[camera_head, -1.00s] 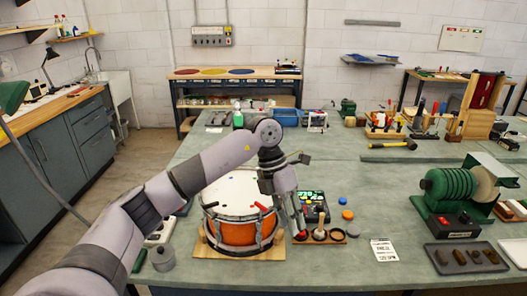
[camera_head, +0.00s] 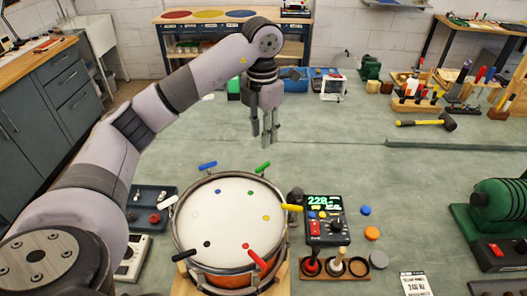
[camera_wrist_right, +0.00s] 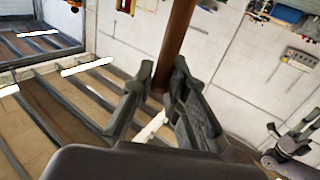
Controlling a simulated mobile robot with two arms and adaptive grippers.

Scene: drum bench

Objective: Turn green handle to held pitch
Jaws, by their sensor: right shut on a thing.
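The drum (camera_head: 228,205) has a white head, an orange shell and several coloured handles around its rim. The green handle (camera_head: 262,168) is at the far right side of the rim, tilted. My left gripper (camera_head: 262,138) hangs with fingers down just beyond the green handle in the picture. A gap shows between its fingers; it is empty and does not touch the handle. My right gripper (camera_wrist_right: 158,85) shows only in the right wrist view, shut on a brown wooden rod (camera_wrist_right: 178,35). The rod's ends are out of view.
A tuner (camera_head: 325,220) with a green display, which seems to read 228, stands right of the drum. A wooden rack (camera_head: 336,268) with knobs is before it. A printed card (camera_head: 415,285) lies front right. The bench behind the drum is mostly clear.

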